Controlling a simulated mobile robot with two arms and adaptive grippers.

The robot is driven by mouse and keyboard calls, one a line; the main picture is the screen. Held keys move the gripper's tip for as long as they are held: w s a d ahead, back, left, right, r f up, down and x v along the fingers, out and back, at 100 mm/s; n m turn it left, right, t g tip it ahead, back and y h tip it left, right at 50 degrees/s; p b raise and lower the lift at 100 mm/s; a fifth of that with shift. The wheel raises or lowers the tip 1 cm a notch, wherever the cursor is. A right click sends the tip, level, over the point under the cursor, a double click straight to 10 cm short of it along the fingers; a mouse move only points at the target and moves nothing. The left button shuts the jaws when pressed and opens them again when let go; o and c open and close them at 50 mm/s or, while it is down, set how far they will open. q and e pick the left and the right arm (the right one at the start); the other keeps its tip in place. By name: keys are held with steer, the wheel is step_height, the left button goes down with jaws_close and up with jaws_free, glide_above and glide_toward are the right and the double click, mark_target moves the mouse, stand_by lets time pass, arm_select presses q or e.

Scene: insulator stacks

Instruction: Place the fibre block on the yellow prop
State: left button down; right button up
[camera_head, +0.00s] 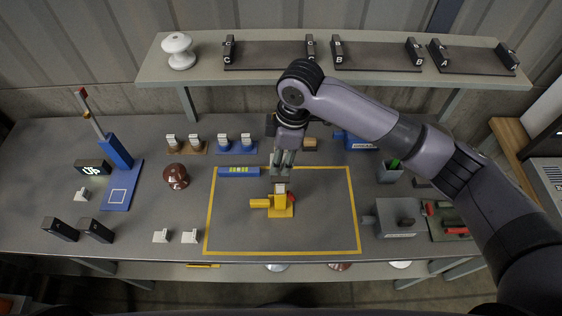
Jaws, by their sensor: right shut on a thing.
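My right gripper (281,180) points down right over the prop and is shut on a small pale block, which looks like the fibre block (281,188). The block is at the top of the prop; I cannot tell whether it touches it or hangs just above. My left gripper is not in view.
A blue bar (239,172) lies on the outline's back edge. A brown insulator (176,176) and a blue stand (117,155) are to the left. A grey box (396,216) stands to the right. A shelf (205,73) runs behind. The outlined area's front is clear.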

mark_target(283, 161)
step_height(283, 161, down, 3)
steer(key=shift+s+r+p, duration=0.1)
steer(key=shift+r+p, duration=0.05)
steer(key=shift+p, duration=0.2)
steer(key=shift+f, duration=0.5)
steer(key=o, duration=0.9)
steer(key=shift+f, duration=0.1)
steer(key=shift+o, duration=0.2)
steer(key=r+b, duration=0.1)
steer(key=r, duration=0.2)
steer(key=d+r+b, duration=0.1)
steer(key=r, duration=0.3)
steer(key=r+b, duration=0.1)
steer(key=r, duration=0.3)
steer(key=shift+d+b, duration=0.3)
steer(key=shift+b, duration=0.1)
steer(key=shift+d+r, duration=0.1)
steer(key=shift+r, duration=0.5)
